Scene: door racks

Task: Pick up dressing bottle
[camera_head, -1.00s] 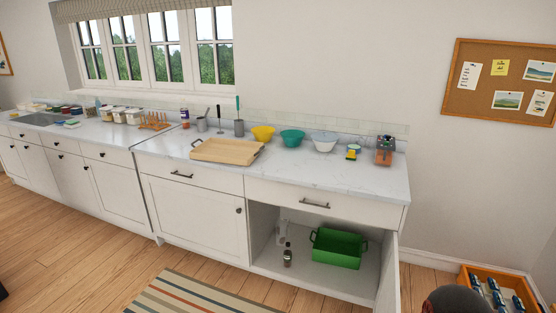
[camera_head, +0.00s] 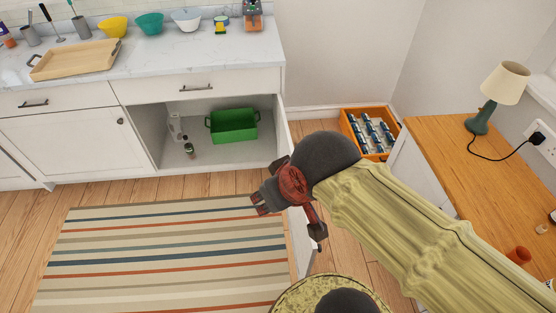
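A small dark bottle with a pale band (camera_head: 190,149), likely the dressing bottle, stands upright on the floor of the open lower cabinet (camera_head: 212,158). A whitish container (camera_head: 176,127) stands just behind it to the left. A green bin with handles (camera_head: 235,127) is to its right. My gripper (camera_head: 257,206) is in front of the cabinet, above the rug's right end, to the right of and nearer than the bottle. It points left and is apart from the bottle. The fingers are small and dark, so their opening is unclear.
The open cabinet door (camera_head: 297,228) stands beside my gripper, partly hidden by my arm. An orange crate (camera_head: 391,154) is on the floor behind my arm. A wooden table with a lamp (camera_head: 488,105) is at right. The striped rug (camera_head: 160,250) is clear.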

